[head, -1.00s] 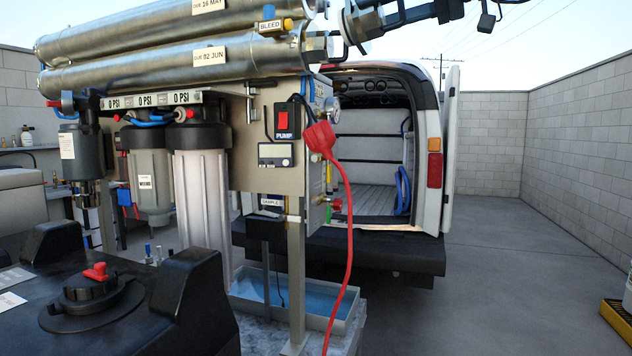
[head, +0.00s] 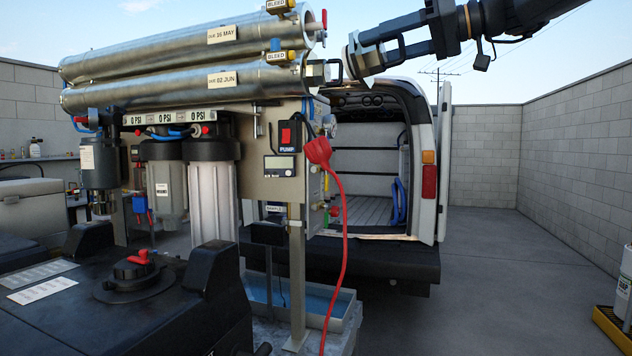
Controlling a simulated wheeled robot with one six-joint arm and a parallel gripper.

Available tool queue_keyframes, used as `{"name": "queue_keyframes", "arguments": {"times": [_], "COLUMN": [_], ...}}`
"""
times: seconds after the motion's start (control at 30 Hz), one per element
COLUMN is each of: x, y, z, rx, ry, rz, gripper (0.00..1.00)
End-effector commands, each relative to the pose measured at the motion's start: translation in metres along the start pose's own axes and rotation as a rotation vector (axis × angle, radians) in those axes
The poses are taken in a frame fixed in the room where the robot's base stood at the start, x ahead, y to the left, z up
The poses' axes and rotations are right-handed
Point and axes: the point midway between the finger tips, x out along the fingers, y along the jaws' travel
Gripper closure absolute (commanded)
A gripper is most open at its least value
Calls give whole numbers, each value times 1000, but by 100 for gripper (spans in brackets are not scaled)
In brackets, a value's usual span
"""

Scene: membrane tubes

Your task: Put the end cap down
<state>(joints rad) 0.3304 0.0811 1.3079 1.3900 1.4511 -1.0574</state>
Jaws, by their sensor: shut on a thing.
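My gripper (head: 376,50) reaches in from the upper right. It is shut on the end cap (head: 360,60), a small grey metal piece with a disc-like face, held in the air. A pale fitting (head: 318,72) shows at the lower tube's right end. The cap looks apart from it, but the depth between them is hard to tell. The fingers partly hide the cap.
Below the tubes are filter housings (head: 212,200), a panel with a pump switch (head: 286,134) and a red plug with a hanging cable (head: 318,150). A blue-lined tray (head: 262,290) is low down. An open van (head: 375,170) stands behind. The right-hand floor is mostly clear.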

Motion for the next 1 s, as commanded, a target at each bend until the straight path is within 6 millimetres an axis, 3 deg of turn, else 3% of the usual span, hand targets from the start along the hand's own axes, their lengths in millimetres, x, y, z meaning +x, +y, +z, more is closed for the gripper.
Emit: {"name": "queue_keyframes", "arguments": {"times": [0.27, 0.47, 0.7, 1.0], "x": [2, 6, 8, 5], "y": [50, 107, 193, 275], "z": [34, 81, 176, 314], "rx": [2, 6, 11, 14], "ry": [-1, -4, -1, 9], "rz": [5, 8, 16, 31], "gripper": [100, 100, 100, 100]}}
